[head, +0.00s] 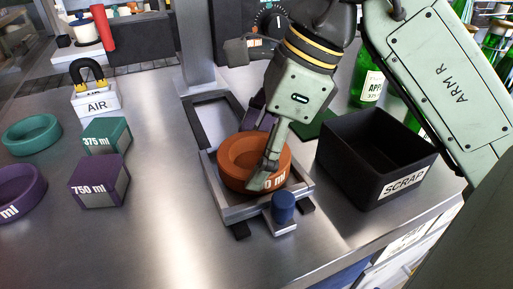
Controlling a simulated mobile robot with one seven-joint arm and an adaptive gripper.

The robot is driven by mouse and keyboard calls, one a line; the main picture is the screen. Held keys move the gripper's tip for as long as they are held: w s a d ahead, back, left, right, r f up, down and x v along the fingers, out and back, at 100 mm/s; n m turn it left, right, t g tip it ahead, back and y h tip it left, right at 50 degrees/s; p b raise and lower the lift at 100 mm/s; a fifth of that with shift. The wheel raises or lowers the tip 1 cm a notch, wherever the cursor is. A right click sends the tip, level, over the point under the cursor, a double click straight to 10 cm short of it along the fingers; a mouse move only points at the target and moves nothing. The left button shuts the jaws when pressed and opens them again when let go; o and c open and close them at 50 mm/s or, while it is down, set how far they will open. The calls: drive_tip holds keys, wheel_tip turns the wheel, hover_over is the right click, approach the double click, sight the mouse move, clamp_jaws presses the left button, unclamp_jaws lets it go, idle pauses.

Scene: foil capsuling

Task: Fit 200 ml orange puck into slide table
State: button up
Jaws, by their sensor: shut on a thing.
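One finger shows across the puck's front right; the other is mostly hidden. A blue knob (283,207) stands at the slide table's front right corner.
A black SCRAP bin (345,166) stands right of the slide table. Left lie a teal puck (32,133), a purple puck (20,190), a teal 375 ml block (106,137) and a purple 750 ml block (98,181). An AIR block (96,101) stands behind. The front left table is clear.

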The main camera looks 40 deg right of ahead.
drive_tip(key=shift+f, duration=0.35)
drive_tip(key=shift+f, duration=0.2)
drive_tip(key=o, duration=1.2)
drive_tip(key=p+v, duration=0.8)
drive_tip(key=v, duration=0.3)
drive_tip(key=shift+w+a+r, duration=0.15)
drive_tip(key=shift+s+d+r+p, duration=0.3)
drive_tip(key=shift+r+p, duration=0.3)
drive_tip(key=shift+p, duration=0.25)
drive_tip(key=shift+f, duration=0.1)
